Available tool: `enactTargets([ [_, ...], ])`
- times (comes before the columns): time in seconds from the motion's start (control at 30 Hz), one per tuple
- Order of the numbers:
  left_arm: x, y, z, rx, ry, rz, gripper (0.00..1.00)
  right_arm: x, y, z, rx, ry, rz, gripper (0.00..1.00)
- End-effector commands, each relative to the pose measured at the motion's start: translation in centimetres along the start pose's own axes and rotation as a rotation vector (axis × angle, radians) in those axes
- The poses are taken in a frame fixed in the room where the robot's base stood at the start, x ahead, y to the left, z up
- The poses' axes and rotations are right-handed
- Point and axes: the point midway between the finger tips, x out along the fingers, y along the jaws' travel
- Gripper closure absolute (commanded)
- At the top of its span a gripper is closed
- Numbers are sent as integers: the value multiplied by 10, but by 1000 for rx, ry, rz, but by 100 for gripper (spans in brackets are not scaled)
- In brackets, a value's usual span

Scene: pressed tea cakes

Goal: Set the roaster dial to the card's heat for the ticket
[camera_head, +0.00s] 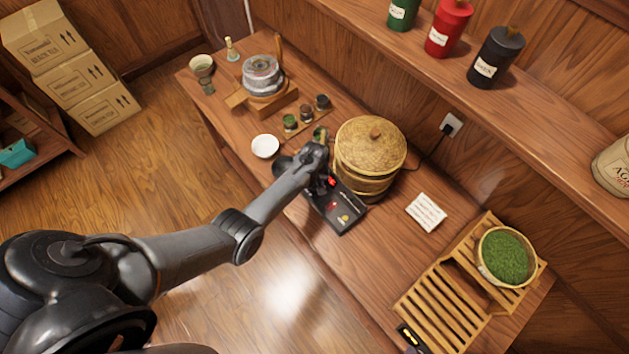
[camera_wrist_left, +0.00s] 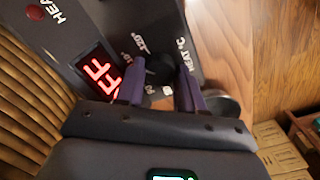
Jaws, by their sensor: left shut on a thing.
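The roaster's black control panel (camera_head: 346,214) lies in front of the round woven lidded basket (camera_head: 368,150). In the left wrist view the panel shows a red lit display (camera_wrist_left: 101,72), partly hidden, with "FF" readable, and HEAT lettering. My left gripper (camera_wrist_left: 160,90) is shut on the black dial (camera_wrist_left: 160,70), one purple finger on each side, with scale numbers partly covered. In the head view my left gripper (camera_head: 318,160) is over the panel's far left end and hides the dial. A white card (camera_head: 426,212) with writing too small to read lies right of the basket. My right gripper does not show.
A slatted wooden tray (camera_head: 440,306) with a bowl of green leaf (camera_head: 507,257) is at right. A white bowl (camera_head: 265,146), small cups (camera_head: 306,113) and a stone mill (camera_head: 262,76) stand left. Canisters (camera_head: 448,28) line the shelf above. Table around the card is clear.

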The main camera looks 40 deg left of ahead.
Motion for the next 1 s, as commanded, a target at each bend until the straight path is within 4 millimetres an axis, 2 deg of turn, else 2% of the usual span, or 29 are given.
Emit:
enactTargets([
  [0.3, 0, 0, 0, -95, -1, 0, 93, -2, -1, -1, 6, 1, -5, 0],
  [0.73, 1, 0, 0, -104, 0, 0, 93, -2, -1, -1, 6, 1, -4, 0],
  [0.77, 1, 0, 0, -104, 0, 0, 60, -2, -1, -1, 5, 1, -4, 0],
  [0.9, 0, 0, 0, -104, 0, 0, 38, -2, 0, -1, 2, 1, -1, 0],
  [1.0, 0, 0, 0, -104, 0, 0, 37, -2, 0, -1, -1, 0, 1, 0],
])
